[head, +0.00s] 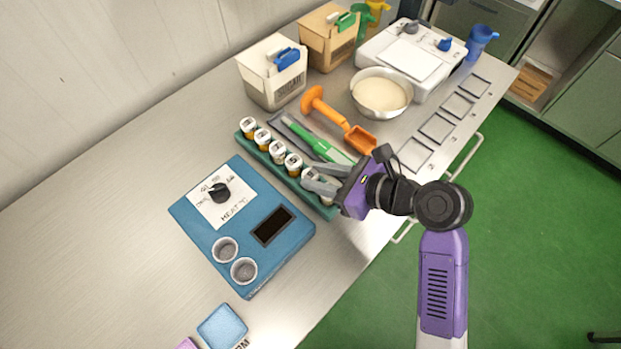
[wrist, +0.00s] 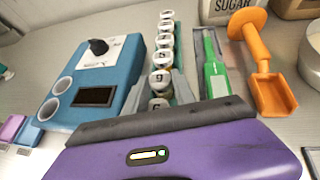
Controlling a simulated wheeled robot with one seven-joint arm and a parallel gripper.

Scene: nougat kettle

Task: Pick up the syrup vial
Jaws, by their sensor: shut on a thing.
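A green rack (head: 248,146) holds a row of several white-capped vials with amber contents. In the wrist view the row runs away from my gripper, and the caps carry numbers. My gripper (head: 312,179) is at the near end of the rack, its two fingers low on either side of a vial (wrist: 158,103). It is shut on that vial, which still stands in the row. I cannot read which vial holds syrup.
A blue heater (head: 270,258) with a knob and two cups stands left of the rack. A green-handled tool (head: 318,144) and an orange scoop (head: 340,122) lie close on the right. A bowl (head: 381,93), cartons (head: 272,72) and a scale (head: 411,60) stand farther back.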

